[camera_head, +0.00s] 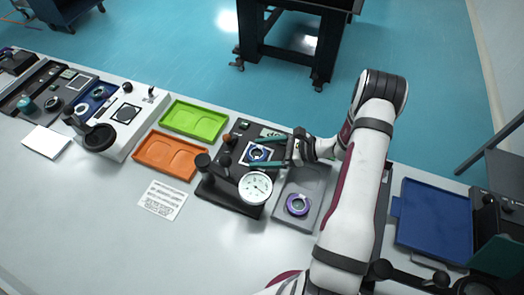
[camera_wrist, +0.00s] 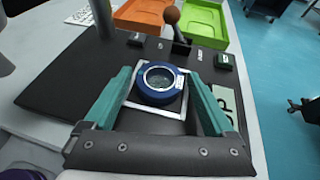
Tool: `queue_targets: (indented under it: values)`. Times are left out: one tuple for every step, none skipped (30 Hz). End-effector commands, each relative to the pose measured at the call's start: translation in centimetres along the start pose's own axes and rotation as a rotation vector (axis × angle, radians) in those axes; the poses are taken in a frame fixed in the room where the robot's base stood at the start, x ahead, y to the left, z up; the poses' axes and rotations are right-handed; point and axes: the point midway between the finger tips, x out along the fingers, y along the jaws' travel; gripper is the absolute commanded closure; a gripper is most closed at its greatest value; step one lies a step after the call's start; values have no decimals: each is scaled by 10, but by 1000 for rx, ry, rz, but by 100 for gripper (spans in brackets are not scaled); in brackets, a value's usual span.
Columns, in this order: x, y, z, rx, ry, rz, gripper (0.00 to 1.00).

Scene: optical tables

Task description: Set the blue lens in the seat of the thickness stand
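The blue lens (camera_head: 258,153) is a dark blue ring with clear glass. It lies flat within the white square outline (camera_head: 246,163) on the thickness stand's dark base (camera_head: 226,192). The blue lens (camera_wrist: 160,82) is centred between my fingers in the wrist view. The stand carries a round white dial gauge (camera_head: 256,188). My gripper (camera_wrist: 159,76) has two teal fingers spread on either side of the lens, with gaps showing at both sides. The gripper (camera_head: 254,151) reaches in from the right in the head view. The seat under the lens is hidden.
A purple-rimmed lens (camera_head: 298,204) lies on a grey tray (camera_head: 313,181) right of the stand. Green (camera_head: 194,121) and orange (camera_head: 167,157) trays stand left. A wooden ball knob (camera_wrist: 172,15) rises beyond the lens. A blue tray (camera_head: 434,217) is far right.

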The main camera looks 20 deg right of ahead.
Motion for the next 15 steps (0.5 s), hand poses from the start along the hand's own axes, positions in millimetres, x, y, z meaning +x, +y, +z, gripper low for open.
queue_targets:
  values:
    - [0, 0, 0, 0, 0, 0, 0]
    - [0, 0, 0, 0, 0, 0, 0]
    - [0, 0, 0, 0, 0, 0, 0]
    - [0, 0, 0, 0, 0, 0, 0]
    - [0, 0, 0, 0, 0, 0, 0]
    - [0, 0, 0, 0, 0, 0, 0]
    - [0, 0, 0, 0, 0, 0, 0]
    - [0, 0, 1, 0, 0, 0, 0]
    - [-2, 0, 4, 0, 0, 0, 0]
    - [-6, -1, 3, 1, 0, -3, 0]
    - [-11, -1, 3, 1, 0, -4, 0]
    - [-20, -2, 3, 0, 0, -5, 0]
    - [-29, -2, 3, 0, 1, -6, 0]
    - [-38, -1, 3, 0, 0, -6, 0]
    - [-50, -2, 2, -1, 1, -6, 0]
